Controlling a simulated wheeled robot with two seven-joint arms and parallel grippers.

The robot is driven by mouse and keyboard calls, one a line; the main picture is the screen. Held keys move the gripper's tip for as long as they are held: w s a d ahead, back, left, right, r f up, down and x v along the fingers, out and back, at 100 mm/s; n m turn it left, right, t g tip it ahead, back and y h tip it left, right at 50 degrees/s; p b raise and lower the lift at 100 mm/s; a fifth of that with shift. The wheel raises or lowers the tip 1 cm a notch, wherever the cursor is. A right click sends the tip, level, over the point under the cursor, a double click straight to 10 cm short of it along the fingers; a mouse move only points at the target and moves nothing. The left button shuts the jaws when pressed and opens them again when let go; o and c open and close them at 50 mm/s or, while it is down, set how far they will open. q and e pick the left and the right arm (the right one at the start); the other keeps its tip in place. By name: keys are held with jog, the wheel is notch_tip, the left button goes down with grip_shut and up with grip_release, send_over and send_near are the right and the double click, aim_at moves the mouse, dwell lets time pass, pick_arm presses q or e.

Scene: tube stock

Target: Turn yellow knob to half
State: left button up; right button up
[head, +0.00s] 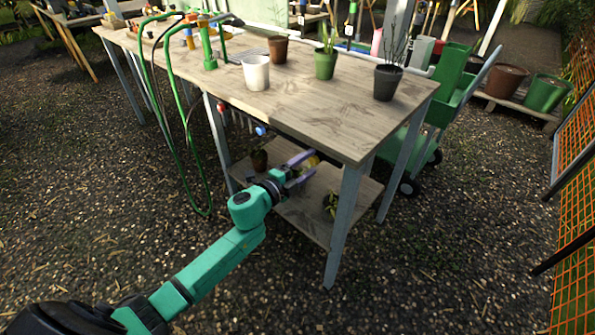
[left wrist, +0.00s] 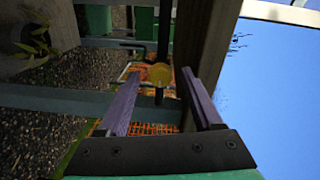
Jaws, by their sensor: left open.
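The yellow knob (left wrist: 160,74) shows in the left wrist view as a round yellow disc on a dark pipe, between the fingertips and a little beyond them. In the head view the yellow knob (head: 314,160) is partly hidden by my fingers, under the table's front edge. My left gripper (head: 305,168) is open, with its purple fingers reaching under the tabletop at the knob. In the left wrist view the two fingers (left wrist: 160,88) stand apart on either side of the knob. I cannot tell whether they touch it. My right gripper is not in view.
The wooden table (head: 300,120) has a lower shelf (head: 300,215) with small plants. A blue knob (head: 260,131) sits left of my gripper under the edge. A white pot (head: 256,73), green pot (head: 325,64) and dark pot (head: 387,83) stand on top. A green hose hangs at left.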

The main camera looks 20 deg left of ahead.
pick_arm(q)
jog(key=v, duration=1.4)
jog(key=shift+s+b, duration=0.15)
jog(key=shift+b, duration=0.15)
